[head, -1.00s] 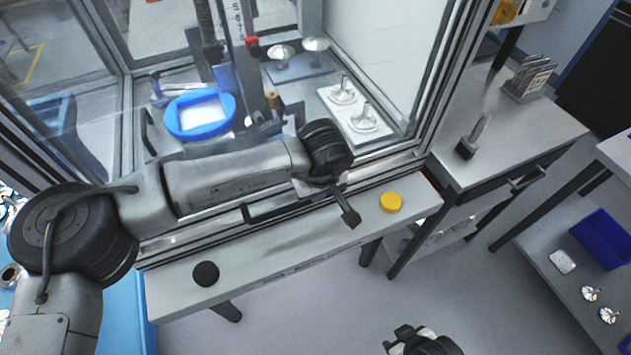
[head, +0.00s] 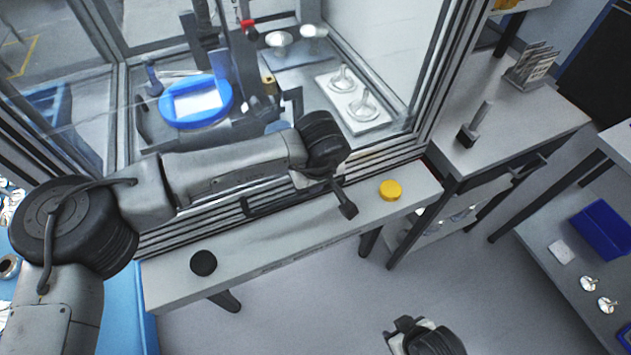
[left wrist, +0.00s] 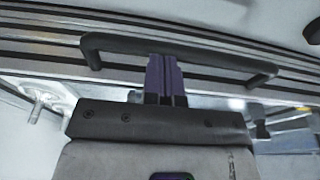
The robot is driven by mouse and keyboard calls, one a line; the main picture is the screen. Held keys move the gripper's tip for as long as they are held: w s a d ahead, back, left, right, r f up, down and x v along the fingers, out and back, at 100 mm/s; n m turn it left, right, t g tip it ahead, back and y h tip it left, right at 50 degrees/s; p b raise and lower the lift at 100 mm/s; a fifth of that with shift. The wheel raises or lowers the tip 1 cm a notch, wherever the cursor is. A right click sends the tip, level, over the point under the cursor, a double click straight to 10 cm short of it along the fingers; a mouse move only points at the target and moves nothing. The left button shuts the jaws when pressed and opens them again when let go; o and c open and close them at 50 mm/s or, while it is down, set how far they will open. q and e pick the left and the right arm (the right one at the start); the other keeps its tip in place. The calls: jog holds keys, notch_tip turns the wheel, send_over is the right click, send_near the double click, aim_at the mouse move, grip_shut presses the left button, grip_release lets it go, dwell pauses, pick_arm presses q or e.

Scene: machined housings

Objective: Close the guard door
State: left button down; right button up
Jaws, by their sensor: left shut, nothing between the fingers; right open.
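The guard door (head: 190,208) is a clear panel in a metal frame on the front of the machine enclosure. Its black bar handle (head: 262,206) runs along the lower frame, partly hidden by my left arm. In the left wrist view the handle (left wrist: 205,58) crosses above my left gripper (left wrist: 164,62), whose purple fingers are shut and empty, with their tips at the bar. I cannot tell whether they touch it. In the head view my left fingertips are hidden. My right gripper (head: 400,330) is open and empty at the bottom edge, away from the door. Whether a gap remains at the frame is unclear.
A ledge (head: 290,240) before the enclosure carries a black button (head: 203,263) and a yellow button (head: 390,190). Inside stand a blue tray (head: 172,112) and a white plate (head: 342,117) with metal parts. A side table (head: 530,125) stands right. The floor in front is open.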

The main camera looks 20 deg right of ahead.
pick_arm(q)
jog(key=r, duration=0.3)
jog(key=r+p, duration=0.1)
jog(key=shift+w+r, duration=0.2)
jog(key=shift+w, duration=0.1)
notch_tip(320, 180, up, 9)
jog(key=s, duration=0.2)
jog(key=shift+d+p, duration=0.15)
jog(key=shift+p, duration=0.3)
